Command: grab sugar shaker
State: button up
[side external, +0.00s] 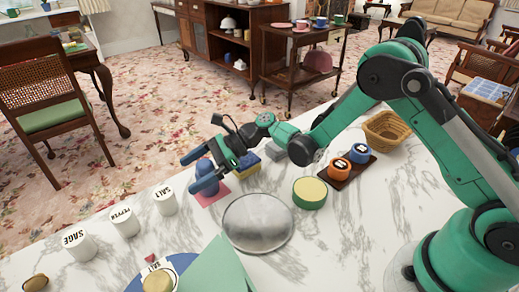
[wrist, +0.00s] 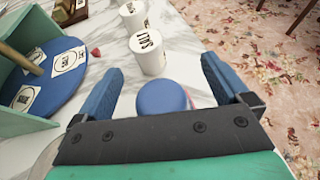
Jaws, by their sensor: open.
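A round blue-topped item (wrist: 162,97) lies between the fingers in the wrist view, with visible gaps on both sides.
White canisters marked SAGE (side external: 79,245), PEPPER (side external: 125,222) and SALT (side external: 164,201) stand left of my gripper. A metallic disc (side external: 258,222), a green-and-yellow round item (side external: 309,193) and a wicker basket (side external: 384,129) lie to the right. A blue-and-yellow block (side external: 248,165) is close behind my gripper.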

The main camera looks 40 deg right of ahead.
grip_shut()
jog(key=shift+r, duration=0.15)
